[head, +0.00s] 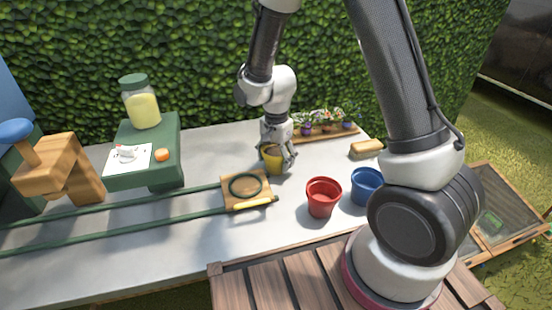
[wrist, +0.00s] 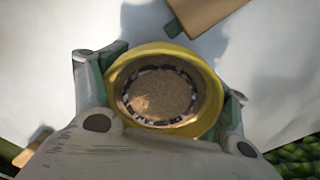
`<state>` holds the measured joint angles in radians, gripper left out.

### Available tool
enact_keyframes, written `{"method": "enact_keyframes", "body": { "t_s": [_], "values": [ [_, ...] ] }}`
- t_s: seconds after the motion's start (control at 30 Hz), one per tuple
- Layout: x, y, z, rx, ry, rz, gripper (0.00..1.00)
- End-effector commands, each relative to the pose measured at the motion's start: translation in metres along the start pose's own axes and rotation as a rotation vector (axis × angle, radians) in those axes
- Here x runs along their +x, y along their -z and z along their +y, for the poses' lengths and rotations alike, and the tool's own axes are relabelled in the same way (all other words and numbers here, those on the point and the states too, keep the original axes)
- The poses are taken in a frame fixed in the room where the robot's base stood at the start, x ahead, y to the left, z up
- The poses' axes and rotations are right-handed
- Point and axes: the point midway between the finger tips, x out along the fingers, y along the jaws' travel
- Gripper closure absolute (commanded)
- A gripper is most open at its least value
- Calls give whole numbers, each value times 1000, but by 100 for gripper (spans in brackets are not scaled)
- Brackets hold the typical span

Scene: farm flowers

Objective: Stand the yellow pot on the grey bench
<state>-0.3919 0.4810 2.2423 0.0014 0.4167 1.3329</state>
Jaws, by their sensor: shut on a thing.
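The yellow pot (head: 272,160) is held in my gripper (head: 278,164) at the back middle of the grey bench (head: 120,262). In the wrist view the yellow pot (wrist: 212,88) lies between the two fingers of my gripper (wrist: 160,88), one on each side of its rim. The brown inside of the pot faces the camera. The pot looks upright over the pale bench top (wrist: 50,50). Its base is partly hidden, so I cannot tell whether it touches the bench.
A wooden board (head: 240,194) with a green ring lies just in front-left, at the end of green rails (head: 130,228). A red pot (head: 322,198) and a blue pot (head: 366,187) stand front-right. A flower tray (head: 325,133) lies behind. A green stand (head: 170,140) holds a jar (head: 141,103).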

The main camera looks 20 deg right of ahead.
Motion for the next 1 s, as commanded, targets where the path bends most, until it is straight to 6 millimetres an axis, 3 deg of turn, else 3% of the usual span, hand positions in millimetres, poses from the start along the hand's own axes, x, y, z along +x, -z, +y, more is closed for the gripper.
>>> {"method": "enact_keyframes", "body": {
  "t_s": [0.1,0.13,0.27,0.67,0.77,1.0],
  "values": [
    [2,0,0,0,0,0,58],
    [3,0,0,0,0,0,25],
    [2,0,0,0,0,0,3],
    [0,0,0,0,1,0,3],
    [-11,0,-1,0,4,1,3],
    [-64,0,-1,0,6,2,3]
  ]
}}
